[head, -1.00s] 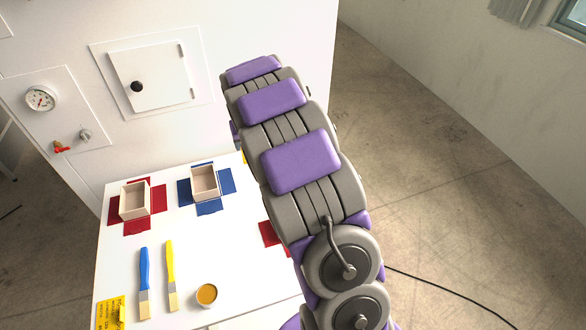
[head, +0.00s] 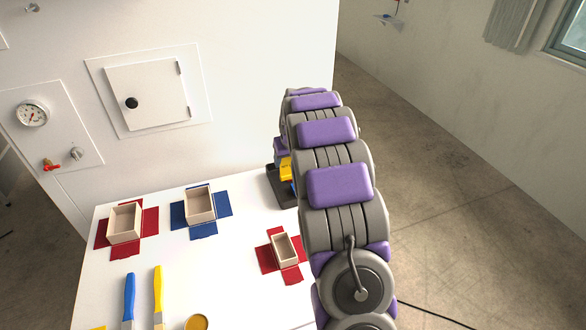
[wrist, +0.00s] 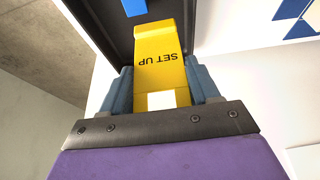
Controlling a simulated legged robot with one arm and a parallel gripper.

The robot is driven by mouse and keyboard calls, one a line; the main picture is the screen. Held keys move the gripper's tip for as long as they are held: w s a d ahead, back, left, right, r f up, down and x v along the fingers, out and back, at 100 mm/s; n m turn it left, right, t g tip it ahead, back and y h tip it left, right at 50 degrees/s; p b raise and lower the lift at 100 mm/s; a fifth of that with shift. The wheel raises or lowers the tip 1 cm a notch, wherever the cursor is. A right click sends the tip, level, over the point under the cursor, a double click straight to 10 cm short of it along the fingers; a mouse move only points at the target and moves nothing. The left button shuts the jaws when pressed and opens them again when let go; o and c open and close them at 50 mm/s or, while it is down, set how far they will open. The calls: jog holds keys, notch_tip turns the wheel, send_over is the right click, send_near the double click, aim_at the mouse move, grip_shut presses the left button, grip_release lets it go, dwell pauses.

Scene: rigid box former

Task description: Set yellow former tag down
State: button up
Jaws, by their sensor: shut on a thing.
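The yellow former tag (wrist: 162,62), printed "SET UP", is between the two blue-grey fingers of my gripper (wrist: 164,88) in the wrist view. My gripper is shut on it. In the head view the tag (head: 286,169) shows as a small yellow patch beside my arm, above a dark stand (head: 279,188) at the table's back right. My arm hides most of my gripper there.
On the white table (head: 225,270) are open boxes on a red cross (head: 104,237), a blue cross (head: 222,200) and another red cross (head: 290,276). A blue brush (head: 128,295), a yellow brush (head: 158,290) and a round pot (head: 196,322) lie near the front. A white wall panel stands behind.

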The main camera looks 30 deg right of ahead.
jog(key=shift+d+f, duration=0.1)
jog(key=shift+d, duration=0.8)
jog(key=shift+d+f+b, duration=0.15)
jog(key=shift+f+b, duration=0.15)
jog(key=shift+f, duration=0.05)
notch_tip(320, 180, down, 3)
jog(key=shift+f+b, duration=0.1)
jog(key=shift+b, duration=0.4)
jog(key=shift+s+r, duration=0.1)
jog(key=shift+r, duration=0.1)
jog(key=o, duration=1)
jog(key=shift+r, duration=0.15)
